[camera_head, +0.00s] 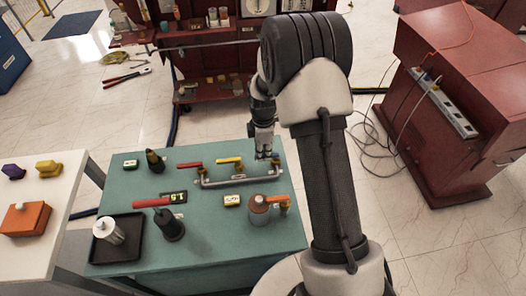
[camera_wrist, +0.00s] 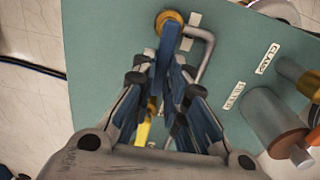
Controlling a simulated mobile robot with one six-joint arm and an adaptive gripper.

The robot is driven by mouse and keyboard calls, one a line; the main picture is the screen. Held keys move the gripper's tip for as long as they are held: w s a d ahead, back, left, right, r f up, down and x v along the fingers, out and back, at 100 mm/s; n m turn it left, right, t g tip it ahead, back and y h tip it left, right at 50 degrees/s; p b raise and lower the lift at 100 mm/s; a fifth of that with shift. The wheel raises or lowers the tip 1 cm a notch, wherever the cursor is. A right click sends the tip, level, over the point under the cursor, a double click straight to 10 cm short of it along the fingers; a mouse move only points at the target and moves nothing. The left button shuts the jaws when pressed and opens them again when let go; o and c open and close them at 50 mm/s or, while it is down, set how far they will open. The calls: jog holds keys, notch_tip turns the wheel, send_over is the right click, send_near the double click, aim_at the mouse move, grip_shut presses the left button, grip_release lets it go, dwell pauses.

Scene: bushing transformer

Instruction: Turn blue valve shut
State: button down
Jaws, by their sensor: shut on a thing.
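The blue valve handle (camera_wrist: 170,44) runs up the middle of the wrist view, its far end at a round brass-coloured part (camera_wrist: 171,20) by the grey pipe. My gripper (camera_wrist: 164,72) is shut on the blue handle, with a finger on each side. In the head view my gripper (camera_head: 264,153) is at the right end of the grey pipe (camera_head: 240,180), pointing down and hiding most of the blue valve. The handle's exact angle to the pipe is hard to tell.
A yellow handle (camera_head: 229,160) and a red handle (camera_head: 190,165) sit on the same pipe to the left. A brown-topped grey cylinder (camera_head: 258,210) stands in front. A black tray (camera_head: 118,238) and a dark bushing (camera_head: 171,225) are on the teal table's left.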

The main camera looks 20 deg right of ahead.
jog(key=c, duration=1.6)
grip_release()
notch_tip(320, 180, up, 12)
